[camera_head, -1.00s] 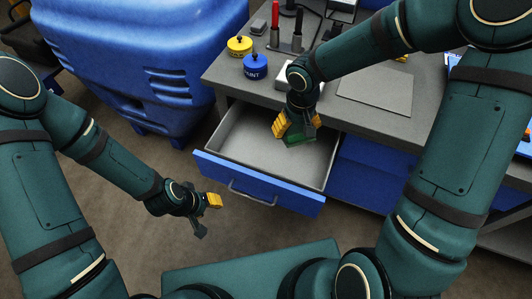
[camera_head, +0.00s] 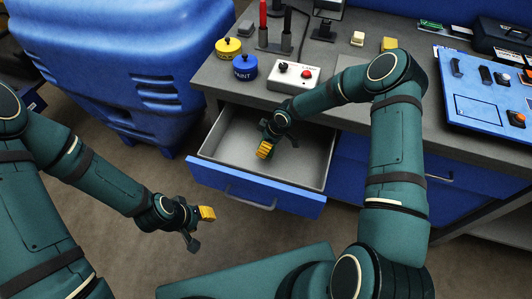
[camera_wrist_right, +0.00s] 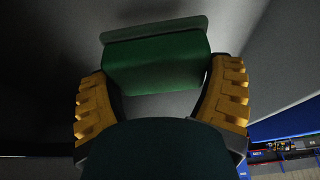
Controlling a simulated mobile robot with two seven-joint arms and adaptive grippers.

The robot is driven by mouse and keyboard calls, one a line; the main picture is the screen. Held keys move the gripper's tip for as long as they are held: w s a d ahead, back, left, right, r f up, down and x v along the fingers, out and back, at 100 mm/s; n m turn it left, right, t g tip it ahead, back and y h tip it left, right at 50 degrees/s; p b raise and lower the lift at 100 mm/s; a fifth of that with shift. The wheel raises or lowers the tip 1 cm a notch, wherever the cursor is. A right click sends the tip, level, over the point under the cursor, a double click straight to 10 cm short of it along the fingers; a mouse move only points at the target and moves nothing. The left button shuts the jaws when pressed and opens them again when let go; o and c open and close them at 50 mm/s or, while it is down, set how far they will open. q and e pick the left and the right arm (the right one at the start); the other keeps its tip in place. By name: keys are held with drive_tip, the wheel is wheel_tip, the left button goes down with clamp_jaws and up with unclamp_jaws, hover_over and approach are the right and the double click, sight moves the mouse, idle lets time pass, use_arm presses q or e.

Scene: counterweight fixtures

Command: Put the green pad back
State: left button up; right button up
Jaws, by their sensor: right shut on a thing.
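The green pad (camera_wrist_right: 156,62) is a green block with a paler flat edge along its far side. In the right wrist view it sits between the yellow fingers of my right gripper (camera_wrist_right: 160,100), which is shut on it. In the head view my right gripper (camera_head: 278,148) is over or inside the open drawer (camera_head: 228,146), near its middle, and hides the pad. Whether the pad touches the drawer floor I cannot tell. My left gripper (camera_head: 199,228) hangs empty in front of the drawer, to the left, with its fingers apart.
The drawer's blue front (camera_head: 256,187) sticks out from the grey worktop (camera_head: 225,78). A yellow weight (camera_head: 228,48), a blue weight (camera_head: 245,67) and a white button box (camera_head: 293,77) stand above it. A blue panel (camera_head: 485,95) is at right, a large blue bin (camera_head: 120,70) at left.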

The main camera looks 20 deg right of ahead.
drive_tip(key=shift+f+b, duration=0.35)
drive_tip(key=shift+f, duration=2.35)
drive_tip(key=shift+f, duration=0.1)
drive_tip(key=o, duration=1)
drive_tip(key=shift+o, duration=0.2)
drive_tip(key=p+v, duration=0.2)
drive_tip(key=v, duration=1)
drive_tip(key=shift+d, duration=0.1)
